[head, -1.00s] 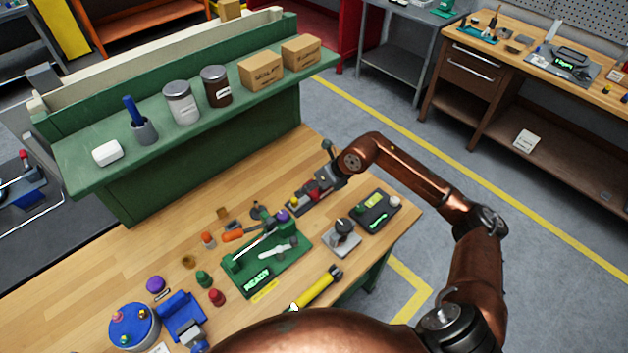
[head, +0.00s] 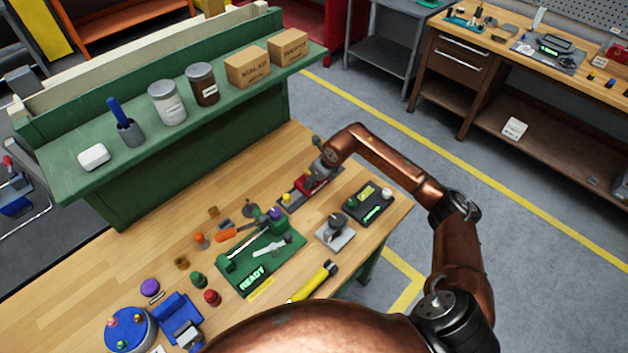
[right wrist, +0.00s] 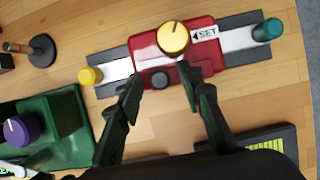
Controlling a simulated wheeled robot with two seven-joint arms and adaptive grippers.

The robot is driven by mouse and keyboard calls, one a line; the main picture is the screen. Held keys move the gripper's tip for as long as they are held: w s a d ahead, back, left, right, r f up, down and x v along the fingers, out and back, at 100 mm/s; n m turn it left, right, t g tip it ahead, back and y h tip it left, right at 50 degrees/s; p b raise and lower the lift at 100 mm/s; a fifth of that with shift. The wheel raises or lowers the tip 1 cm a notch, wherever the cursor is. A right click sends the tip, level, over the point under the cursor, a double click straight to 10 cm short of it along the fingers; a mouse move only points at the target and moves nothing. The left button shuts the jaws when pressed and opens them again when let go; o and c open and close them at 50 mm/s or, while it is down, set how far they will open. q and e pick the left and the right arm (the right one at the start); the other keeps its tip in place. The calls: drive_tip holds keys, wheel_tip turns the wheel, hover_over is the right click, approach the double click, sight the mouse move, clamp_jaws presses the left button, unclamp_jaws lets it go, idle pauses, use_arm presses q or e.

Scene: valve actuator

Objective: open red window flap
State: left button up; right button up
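A red block (right wrist: 175,48) sits across a grey base with a white strip in the right wrist view. It carries a yellow round knob (right wrist: 174,38), a white SET label (right wrist: 205,33) and a small dark knob (right wrist: 159,80) near its front. I cannot tell which part is the flap. In the head view the red block (head: 303,183) shows partly under my right arm. My right gripper (right wrist: 160,85) is open, its fingertips apart at the front of the block on either side of the dark knob; contact is unclear. My left gripper is not in view.
A yellow peg (right wrist: 90,76) and a teal peg (right wrist: 267,30) stand at the base's ends. A green READY fixture (head: 262,262) stands to the left, a dark box with a lit display (head: 369,204) to the right. The green shelf (head: 55,165) rises behind.

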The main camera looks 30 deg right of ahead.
clamp_jaws()
idle(0.4)
